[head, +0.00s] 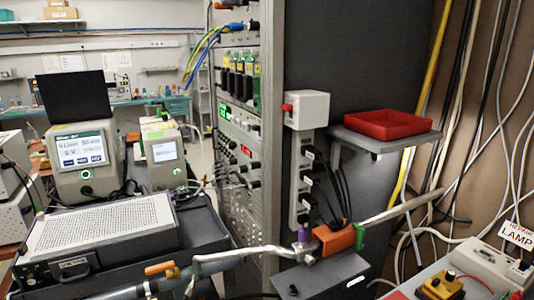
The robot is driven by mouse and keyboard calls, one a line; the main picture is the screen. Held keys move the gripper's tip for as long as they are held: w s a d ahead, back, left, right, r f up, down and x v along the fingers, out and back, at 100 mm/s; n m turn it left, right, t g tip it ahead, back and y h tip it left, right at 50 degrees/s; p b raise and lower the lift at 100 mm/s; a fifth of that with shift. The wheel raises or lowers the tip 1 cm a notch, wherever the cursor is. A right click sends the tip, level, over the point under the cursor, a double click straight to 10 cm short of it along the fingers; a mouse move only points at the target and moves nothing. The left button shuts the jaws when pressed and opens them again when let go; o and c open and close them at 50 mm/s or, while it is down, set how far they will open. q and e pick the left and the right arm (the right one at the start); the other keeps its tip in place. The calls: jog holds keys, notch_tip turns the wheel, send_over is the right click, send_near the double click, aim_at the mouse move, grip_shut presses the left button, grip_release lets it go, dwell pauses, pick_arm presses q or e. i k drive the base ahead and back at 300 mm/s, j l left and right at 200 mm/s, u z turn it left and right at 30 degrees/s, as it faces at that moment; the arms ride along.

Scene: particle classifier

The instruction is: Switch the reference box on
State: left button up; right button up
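I cannot tell for certain which device is the reference box, as no readable label names it. A small white box (307,109) with a red switch (287,107) sits at the top of a vertical power strip (300,190) on the dark cabinet side. A light grey box (487,262) stands at the lower right under a sign reading REPAIR LAMP (516,236). A grey instrument with a lit screen (82,150) and a smaller one (165,152) stand at the left. Neither gripper is in view.
A metal pipe (395,210) with an orange block (333,239) crosses low in front of the rack (238,110). A red tray (388,124) sits on a wall shelf (352,137). Cables hang at the right. A perforated metal unit (100,222) lies at the left.

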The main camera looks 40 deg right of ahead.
aim_at(436, 281)
jog(key=z, duration=1.45)
jog(key=i+j+z, duration=0.2)
jog(key=j, duration=0.15)
jog(key=j+z, duration=0.25)
jog(key=i+j, duration=0.1)
jog(key=j, duration=0.85)
jog(key=i+j, duration=0.15)
jog(key=j, duration=0.3)
jog(key=z, duration=1.55)
jog(key=i+l+z, duration=0.1)
jog(key=l, duration=0.2)
jog(key=i+l+z, duration=0.1)
jog(key=i+l, duration=0.05)
jog(key=l, duration=0.1)
